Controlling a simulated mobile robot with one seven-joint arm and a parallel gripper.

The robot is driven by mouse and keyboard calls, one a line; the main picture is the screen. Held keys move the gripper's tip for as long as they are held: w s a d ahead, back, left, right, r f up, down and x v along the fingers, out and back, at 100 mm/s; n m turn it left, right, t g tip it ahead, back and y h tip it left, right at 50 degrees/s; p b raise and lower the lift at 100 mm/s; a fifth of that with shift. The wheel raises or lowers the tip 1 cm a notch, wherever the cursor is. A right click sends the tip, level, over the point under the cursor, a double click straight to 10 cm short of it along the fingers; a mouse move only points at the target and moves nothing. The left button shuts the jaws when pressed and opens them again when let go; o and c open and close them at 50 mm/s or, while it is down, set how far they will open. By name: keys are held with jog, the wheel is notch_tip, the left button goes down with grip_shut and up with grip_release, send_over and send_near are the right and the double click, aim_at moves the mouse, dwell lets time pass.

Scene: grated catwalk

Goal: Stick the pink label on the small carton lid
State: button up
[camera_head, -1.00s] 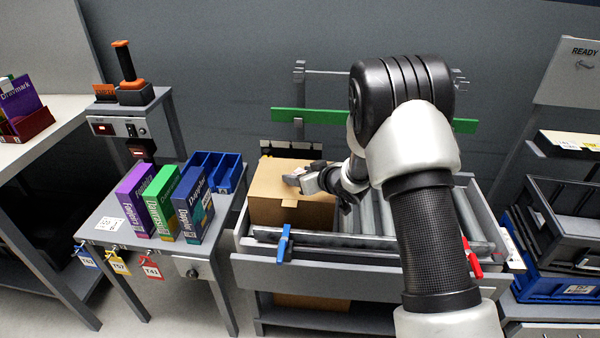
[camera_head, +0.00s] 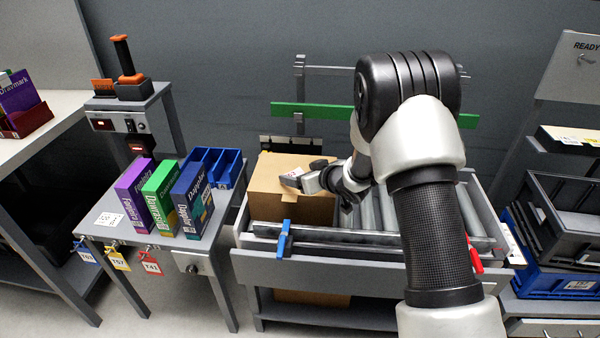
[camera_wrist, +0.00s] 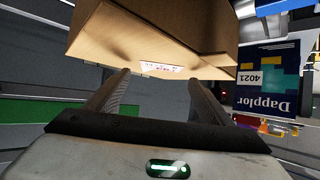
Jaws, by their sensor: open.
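The small brown carton (camera_head: 262,205) stands closed at the left end of the roller bench, its lid (camera_head: 270,172) facing up. My gripper (camera_head: 291,181) is low over the lid, coming from the right. In the wrist view my gripper (camera_wrist: 160,77) has its two fingers apart with nothing clamped between them. A pale label with pinkish-red print (camera_wrist: 160,67) lies against the carton just beyond the fingertips.
Purple, green and blue boxes (camera_head: 162,195) and blue bins (camera_head: 215,166) stand on the left table. A blue handle (camera_head: 284,240) rises at the bench front, a red one (camera_head: 473,256) further right. Dark crates (camera_head: 565,210) stand at the far right.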

jog(key=shift+p+v, duration=1.2)
jog(key=shift+v, duration=2.5)
notch_tip(320, 180, up, 6)
jog(key=p, duration=0.4)
jog(key=shift+p, duration=0.35)
